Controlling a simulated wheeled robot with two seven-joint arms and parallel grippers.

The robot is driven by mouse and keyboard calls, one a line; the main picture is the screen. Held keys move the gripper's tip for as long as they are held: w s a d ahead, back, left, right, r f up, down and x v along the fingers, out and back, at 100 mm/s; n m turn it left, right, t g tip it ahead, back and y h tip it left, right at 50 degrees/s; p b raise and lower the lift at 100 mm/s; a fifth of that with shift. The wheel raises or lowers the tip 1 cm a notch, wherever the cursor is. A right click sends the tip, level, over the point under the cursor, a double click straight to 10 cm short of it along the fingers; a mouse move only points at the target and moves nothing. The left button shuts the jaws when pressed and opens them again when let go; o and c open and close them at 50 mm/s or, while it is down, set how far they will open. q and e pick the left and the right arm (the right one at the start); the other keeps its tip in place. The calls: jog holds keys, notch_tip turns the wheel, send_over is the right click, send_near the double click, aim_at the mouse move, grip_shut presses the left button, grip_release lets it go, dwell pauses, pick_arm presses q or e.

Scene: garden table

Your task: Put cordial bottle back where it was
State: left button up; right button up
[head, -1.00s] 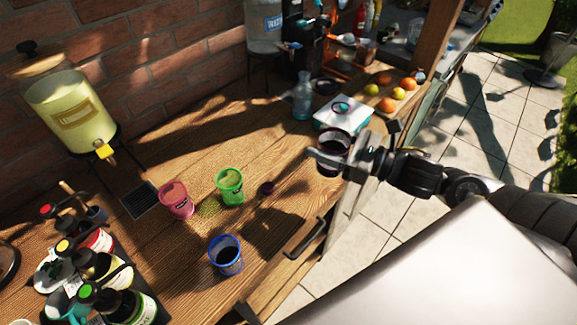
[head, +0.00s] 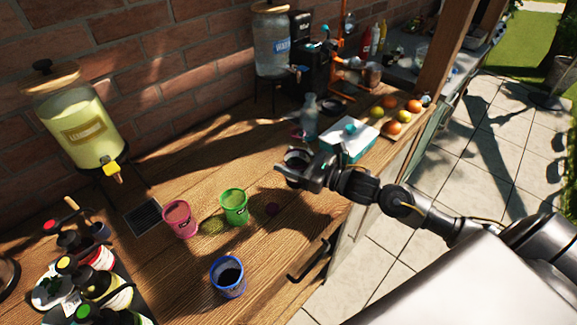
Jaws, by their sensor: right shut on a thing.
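My right gripper (head: 296,172) is shut on a dark round thing (head: 299,156) above the wooden counter. The gripper hides most of it, so I cannot tell from its shape whether it is the cordial bottle. Several pump-topped bottles stand at the lower left, among them one with a red label (head: 100,257), one with a yellow label (head: 118,297) and one with a green top (head: 88,313) cut by the frame edge. A pink cup (head: 180,219), a green cup (head: 234,207) and a blue cup (head: 228,278) with dark contents stand on the counter. My left gripper is not in view.
A lemonade dispenser (head: 82,125) stands at the back left by a dark drip grate (head: 144,217). A clear bottle (head: 309,116), a white scale-like box (head: 350,138) and fruit (head: 393,127) are beyond my right gripper.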

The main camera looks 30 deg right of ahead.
jog(key=shift+w+f, duration=0.3)
notch_tip(320, 180, down, 3)
jog(key=shift+w+a+r+p, duration=0.1)
jog(key=shift+p, duration=0.95)
jog(key=shift+f, duration=0.25)
jog(key=shift+f+b, duration=0.2)
jog(key=shift+b, duration=0.1)
jog(key=o, duration=1.3)
jog(key=shift+r, duration=0.1)
